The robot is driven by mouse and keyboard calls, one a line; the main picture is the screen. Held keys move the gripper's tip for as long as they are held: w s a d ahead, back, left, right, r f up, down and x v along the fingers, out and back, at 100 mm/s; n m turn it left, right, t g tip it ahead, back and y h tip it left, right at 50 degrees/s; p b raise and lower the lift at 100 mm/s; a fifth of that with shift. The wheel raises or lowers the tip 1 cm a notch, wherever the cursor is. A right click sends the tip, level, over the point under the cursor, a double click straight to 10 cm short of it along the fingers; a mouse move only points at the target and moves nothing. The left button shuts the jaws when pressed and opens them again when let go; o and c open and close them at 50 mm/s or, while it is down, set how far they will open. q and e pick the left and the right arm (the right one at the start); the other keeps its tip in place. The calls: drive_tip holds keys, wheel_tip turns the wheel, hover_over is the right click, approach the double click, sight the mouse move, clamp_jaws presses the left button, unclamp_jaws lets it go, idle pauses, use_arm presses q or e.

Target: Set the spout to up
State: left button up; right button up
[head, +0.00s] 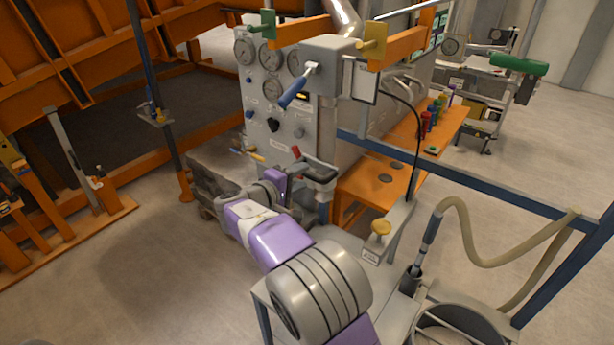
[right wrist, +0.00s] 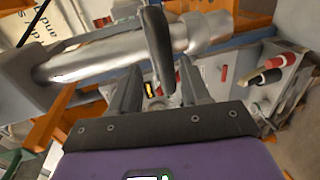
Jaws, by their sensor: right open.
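A silver metal pipe (right wrist: 110,55), which looks like the spout, crosses the upper part of the right wrist view from a grey block. A dark lever (right wrist: 157,45) stands in front of it. My right gripper (right wrist: 158,88) is open, with the lever's lower end appearing between its fingers; I cannot tell whether they touch. In the head view my right gripper (head: 318,174) is beside the lower front of the gauge panel (head: 270,110), and its fingertips are hard to make out. A silver pipe (head: 343,16) also rises behind the grey box at the top. My left gripper is not in view.
A blue-handled lever (head: 293,92) hangs in front of the panel. An orange bench (head: 377,180) and a blue rail (head: 470,175) stand to the right. A beige hose (head: 480,258) loops at the right. Open floor lies at the left.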

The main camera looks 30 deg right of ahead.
drive_tip(key=v, duration=0.3)
idle(0.5)
drive_tip(key=s+a+f+n+g+y+b, duration=0.1)
drive_tip(key=s+f+g+y+b, duration=0.2)
drive_tip(key=f, duration=1.4)
drive_tip(key=s+a+f+n+g+y+b, duration=0.15)
drive_tip(key=s+f+y, duration=0.3)
drive_tip(key=f, duration=1.35)
drive_tip(key=s+a+f+m+g+y+b, duration=0.1)
drive_tip(key=s+a+f+m+y+b, duration=0.4)
drive_tip(key=s+f, duration=0.6)
drive_tip(key=s+a+f+m+g+y+b, duration=0.1)
drive_tip(key=s+a+f+m+y+b, duration=0.3)
drive_tip(key=s+f, duration=0.7)
wheel_tip(320, 180, down, 4)
drive_tip(key=a+m+y, duration=0.1)
drive_tip(key=a, duration=0.1)
drive_tip(key=shift+a+m+b, duration=0.3)
drive_tip(key=shift+m+b, duration=0.05)
